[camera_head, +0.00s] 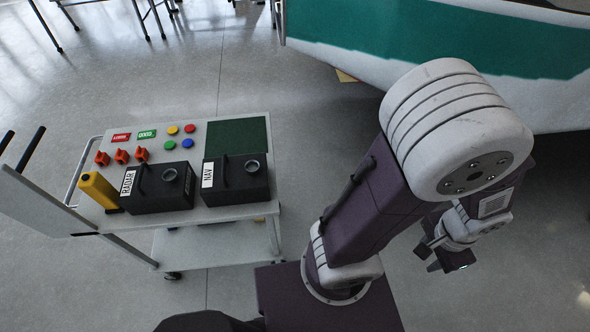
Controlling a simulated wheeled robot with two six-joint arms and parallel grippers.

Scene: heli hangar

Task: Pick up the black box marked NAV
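The black box marked NAV (240,181) sits on the right part of the cart's top (193,214). It has a white NAV label on its left side, a dark handle and a round dial on top. A similar black box marked RADAR (157,190) stands close to its left. My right gripper (428,257) is at the right, beyond the cart, well apart from the NAV box. Its fingers look spread, with nothing between them. My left gripper is not in view.
The cart also holds a yellow object (99,190), several orange blocks (121,156), coloured discs (172,129), red and green labels, and a bare dark green pad (238,136) behind the NAV box. A grey panel (40,208) stands at left. A teal-and-white body (420,40) fills the upper right.

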